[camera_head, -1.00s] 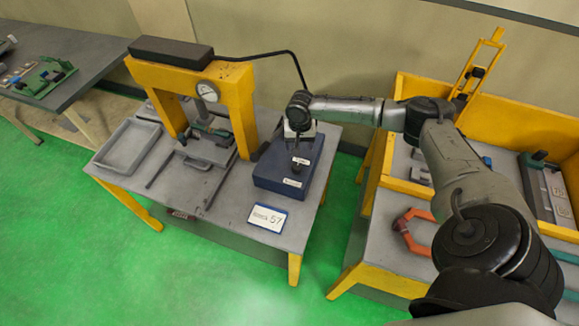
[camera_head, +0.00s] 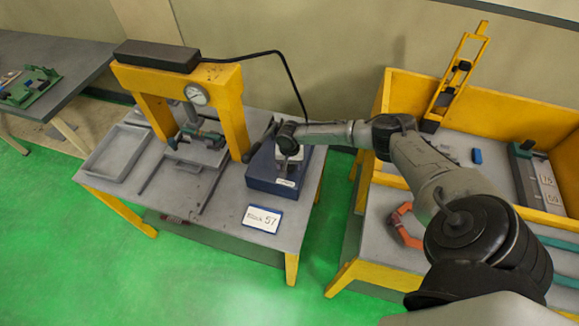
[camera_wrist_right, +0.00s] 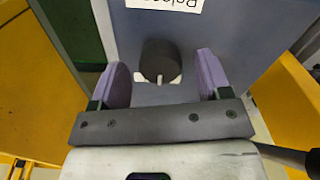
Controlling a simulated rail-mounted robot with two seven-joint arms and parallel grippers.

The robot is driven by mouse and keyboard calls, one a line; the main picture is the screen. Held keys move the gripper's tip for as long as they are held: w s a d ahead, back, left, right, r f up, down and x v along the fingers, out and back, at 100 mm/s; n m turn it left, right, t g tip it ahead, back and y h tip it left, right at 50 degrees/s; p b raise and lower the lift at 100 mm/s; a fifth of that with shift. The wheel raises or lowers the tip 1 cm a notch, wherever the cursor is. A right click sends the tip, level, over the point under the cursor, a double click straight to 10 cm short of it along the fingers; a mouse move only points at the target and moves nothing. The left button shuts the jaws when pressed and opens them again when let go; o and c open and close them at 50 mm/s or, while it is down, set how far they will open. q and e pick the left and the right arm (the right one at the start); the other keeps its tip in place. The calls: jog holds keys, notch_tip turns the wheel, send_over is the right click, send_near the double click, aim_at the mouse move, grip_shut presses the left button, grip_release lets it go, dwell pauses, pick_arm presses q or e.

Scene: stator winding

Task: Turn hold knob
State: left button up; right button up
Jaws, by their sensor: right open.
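The dark blue control box (camera_head: 262,172) sits at the right end of the press table. In the right wrist view its blue-grey top (camera_wrist_right: 215,35) fills the middle, with a white label (camera_wrist_right: 165,4) partly cut off at the upper edge. A dark round knob (camera_wrist_right: 159,58) with a light pointer mark stands on it. My right gripper (camera_wrist_right: 160,80) is open, its two purple finger pads to either side of the knob, with gaps visible on both sides. In the head view my right gripper (camera_head: 287,170) is over the box and hides the knob. My left gripper is out of view.
The yellow press (camera_head: 228,110) with its gauge stands left of the box, and a black cable runs behind it. A grey tray (camera_head: 117,152) and a number card (camera_head: 262,218) are on the same table. A yellow-walled bench (camera_head: 510,120) is at right.

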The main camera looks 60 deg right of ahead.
jog(key=shift+f, duration=0.8)
jog(key=shift+c, duration=0.3)
jog(key=c, duration=0.9)
jog(key=shift+o, duration=0.2)
